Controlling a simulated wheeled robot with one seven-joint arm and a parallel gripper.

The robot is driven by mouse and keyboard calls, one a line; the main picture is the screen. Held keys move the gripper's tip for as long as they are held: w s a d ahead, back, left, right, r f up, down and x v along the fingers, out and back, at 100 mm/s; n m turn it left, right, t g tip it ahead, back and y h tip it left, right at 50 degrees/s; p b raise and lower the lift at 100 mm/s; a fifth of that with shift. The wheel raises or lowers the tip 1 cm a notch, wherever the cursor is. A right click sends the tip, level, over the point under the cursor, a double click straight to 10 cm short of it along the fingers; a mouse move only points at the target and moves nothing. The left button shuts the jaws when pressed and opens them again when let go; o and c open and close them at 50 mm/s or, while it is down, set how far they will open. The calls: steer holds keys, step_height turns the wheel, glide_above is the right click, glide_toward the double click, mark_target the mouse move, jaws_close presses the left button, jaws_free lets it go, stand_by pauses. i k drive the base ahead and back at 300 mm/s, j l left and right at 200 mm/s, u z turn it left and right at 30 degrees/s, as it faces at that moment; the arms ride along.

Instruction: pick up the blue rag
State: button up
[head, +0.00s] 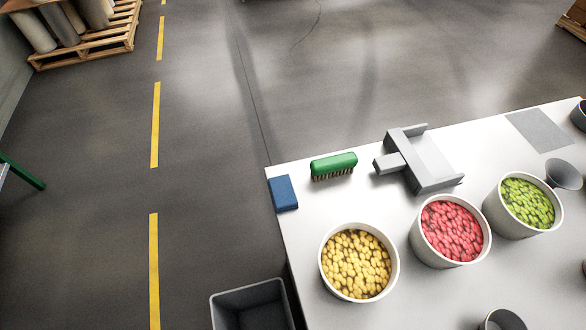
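The blue rag (283,193) is a small, flat, folded block. It lies on the white table (303,218) at its far left corner, close to the left edge. Nothing covers it. A green brush (334,166) lies just to its right, a small gap away. My gripper does not show in the head view.
Tubs of yellow (392,279), red (487,242) and green candy (559,218) stand on the table. A dark bin (250,309) is on the floor left of the table. The floor (205,170) left of the rag is clear.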

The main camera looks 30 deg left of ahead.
mark_target(283, 196)
steer(key=k+j, duration=0.1)
steer(key=k, duration=0.2)
steer(key=k+j, duration=0.15)
steer(key=k, duration=0.15)
steer(key=k+j+z, duration=0.1)
steer(key=k+j, duration=0.2)
steer(key=j, duration=0.15)
steer(key=k+j, duration=0.3)
steer(key=i+j+z, duration=0.1)
steer(key=j, duration=1.15)
steer(key=i+j, duration=0.25)
steer(key=i+j+z, duration=0.1)
steer(key=i+j, duration=0.2)
steer(key=j, duration=0.15)
